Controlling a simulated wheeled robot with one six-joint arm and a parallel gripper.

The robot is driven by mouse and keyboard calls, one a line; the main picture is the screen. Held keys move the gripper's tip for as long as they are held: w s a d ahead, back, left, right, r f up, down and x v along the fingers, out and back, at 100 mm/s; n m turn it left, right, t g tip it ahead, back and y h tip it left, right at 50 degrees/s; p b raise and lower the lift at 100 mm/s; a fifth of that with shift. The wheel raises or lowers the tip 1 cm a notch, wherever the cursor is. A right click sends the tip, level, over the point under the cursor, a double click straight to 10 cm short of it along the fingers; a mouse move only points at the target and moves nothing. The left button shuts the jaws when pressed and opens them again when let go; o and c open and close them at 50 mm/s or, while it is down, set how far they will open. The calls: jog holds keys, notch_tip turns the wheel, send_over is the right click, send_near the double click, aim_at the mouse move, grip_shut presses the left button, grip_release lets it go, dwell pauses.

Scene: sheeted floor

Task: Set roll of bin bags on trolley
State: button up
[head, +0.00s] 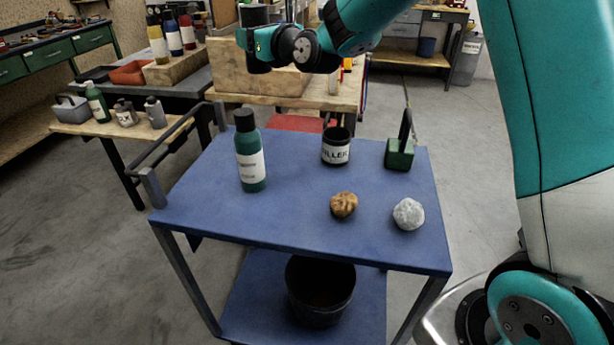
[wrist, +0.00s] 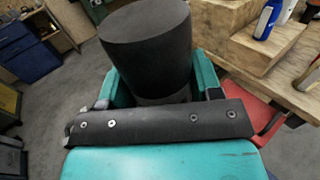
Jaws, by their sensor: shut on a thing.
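The roll of bin bags (wrist: 148,45) is a thick black cylinder in the wrist view. It stands between the teal fingers of my gripper (wrist: 158,88), which is shut on it. In the head view the black roll (head: 255,14) shows at the top, with my gripper (head: 258,42) around it, in the air beyond the trolley's far edge. The trolley (head: 290,215) has a blue top, a lower shelf and a handle rail at its left end. The roll is apart from the trolley top.
On the trolley top are a green bottle (head: 250,155), a black filler tin (head: 336,148), a green block with a handle (head: 400,152), a brown crumpled ball (head: 343,205) and a white ball (head: 408,214). A black bucket (head: 320,290) sits below. The top's front left is clear.

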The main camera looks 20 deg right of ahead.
jog(key=w+f+b, duration=0.3)
jog(key=w+b, duration=0.1)
jog(key=w, duration=0.3)
jog(key=f, duration=0.6)
jog(key=f+b, duration=0.1)
jog(key=f, duration=1.2)
jog(key=shift+s+f+b, duration=0.2)
jog(key=shift+s+b, duration=0.05)
jog(key=shift+b, duration=0.1)
jog(key=shift+f, duration=0.15)
jog(key=o, duration=1.1)
jog(key=shift+o, duration=0.2)
jog(key=b, duration=0.3)
send_over(288, 162)
jog(key=w, duration=0.1)
jog(key=shift+a, duration=0.1)
jog(key=shift+s+b, duration=0.3)
jog(key=shift+s, duration=0.25)
